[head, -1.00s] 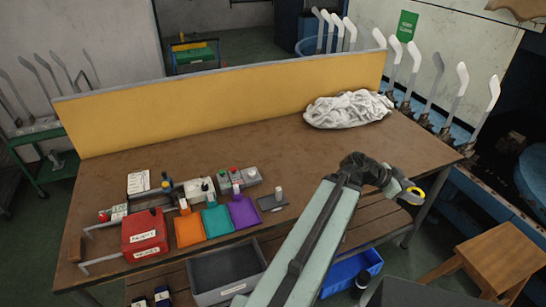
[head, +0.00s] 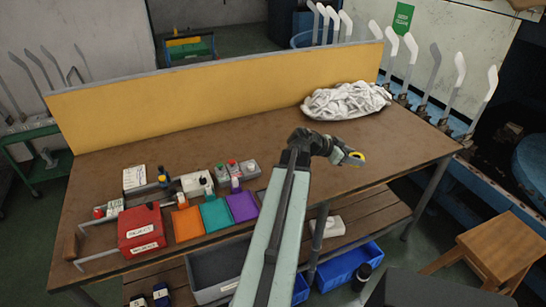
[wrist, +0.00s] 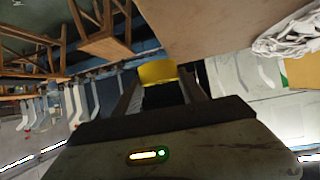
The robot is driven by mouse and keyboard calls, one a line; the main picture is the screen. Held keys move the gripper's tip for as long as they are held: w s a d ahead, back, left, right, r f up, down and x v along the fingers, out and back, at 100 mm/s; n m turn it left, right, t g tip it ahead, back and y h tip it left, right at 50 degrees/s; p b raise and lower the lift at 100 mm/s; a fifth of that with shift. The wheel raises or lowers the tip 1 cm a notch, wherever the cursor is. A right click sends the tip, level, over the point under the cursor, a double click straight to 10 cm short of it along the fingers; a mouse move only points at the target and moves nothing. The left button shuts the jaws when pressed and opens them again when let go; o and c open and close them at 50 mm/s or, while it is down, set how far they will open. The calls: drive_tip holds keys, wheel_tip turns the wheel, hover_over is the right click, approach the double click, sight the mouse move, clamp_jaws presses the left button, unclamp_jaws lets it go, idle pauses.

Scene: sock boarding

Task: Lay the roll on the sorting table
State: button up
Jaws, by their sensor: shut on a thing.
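My gripper (head: 346,157) is shut on a yellow roll (head: 357,156). The roll also shows in the wrist view (wrist: 158,73), between the two fingers. In the head view the gripper and roll appear over the right half of the brown sorting table (head: 400,150), in front of the white cloth heap. The roll seems held above the top; I cannot tell how high. My arm hides a strip of the table's front edge.
A white cloth heap (head: 346,100) lies at the back right, by the yellow board (head: 220,92). The right half's middle is clear. A wooden stool (head: 503,250) stands right.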

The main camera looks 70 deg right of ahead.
drive_tip(key=n+t+h+b, duration=0.1)
drive_tip(key=n+h, duration=0.1)
hover_over(312, 174)
wheel_tip(312, 174, down, 2)
wheel_tip(312, 174, down, 10)
drive_tip(key=b, duration=1)
drive_tip(key=shift+a+f+b, duration=0.1)
drive_tip(key=shift+f+b, duration=0.15)
drive_tip(key=shift+b, duration=0.15)
drive_tip(key=shift+r, duration=0.25)
drive_tip(key=shift+f, duration=0.2)
drive_tip(key=o, duration=1.4)
drive_tip(key=shift+c, duration=0.2)
drive_tip(key=shift+r, duration=0.1)
